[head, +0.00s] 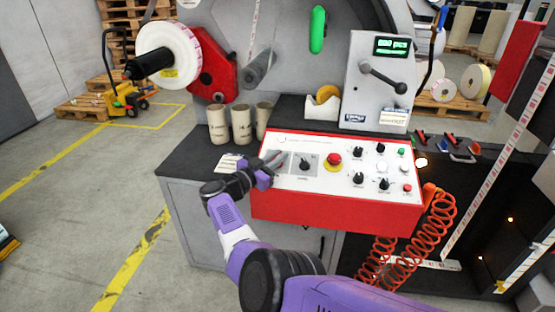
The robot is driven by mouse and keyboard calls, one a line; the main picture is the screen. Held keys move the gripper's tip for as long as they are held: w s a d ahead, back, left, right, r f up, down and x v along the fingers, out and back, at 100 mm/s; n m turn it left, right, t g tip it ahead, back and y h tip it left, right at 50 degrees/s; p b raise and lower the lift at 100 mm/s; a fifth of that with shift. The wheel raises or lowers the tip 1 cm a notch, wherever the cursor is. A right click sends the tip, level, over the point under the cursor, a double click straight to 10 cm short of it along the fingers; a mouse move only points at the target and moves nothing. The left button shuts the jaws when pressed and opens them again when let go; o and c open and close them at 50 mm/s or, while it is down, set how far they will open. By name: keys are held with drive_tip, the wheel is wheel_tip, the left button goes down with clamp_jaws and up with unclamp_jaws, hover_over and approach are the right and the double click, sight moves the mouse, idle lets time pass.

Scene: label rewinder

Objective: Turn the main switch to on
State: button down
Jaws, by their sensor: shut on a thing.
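The control panel (342,150) has a white sloping face and a red front, and stands at the machine's near edge. My gripper (272,160) is at the panel's left end, over a grey plate. Its fingers are shut on the main switch there. The fingers hide the switch, so its position cannot be read. A black rotary knob (305,164) sits on the grey plate just right of my gripper, apart from it. A red emergency button (333,159) on a yellow base is further right.
Several black knobs and small buttons fill the panel's right half. Cardboard cores (241,123) stand behind my gripper on the dark worktop (190,157). A lever box (377,82) with a green display stands behind the panel. An orange coiled hose (437,215) hangs at right.

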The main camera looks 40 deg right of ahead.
drive_tip(key=c, duration=1.5)
unclamp_jaws()
drive_tip(key=shift+o, duration=0.2)
drive_tip(key=a, duration=0.5)
drive_tip(key=s+a, duration=0.1)
drive_tip(key=a, duration=0.1)
drive_tip(key=shift+a+p, duration=0.3)
drive_tip(key=shift+p, duration=0.05)
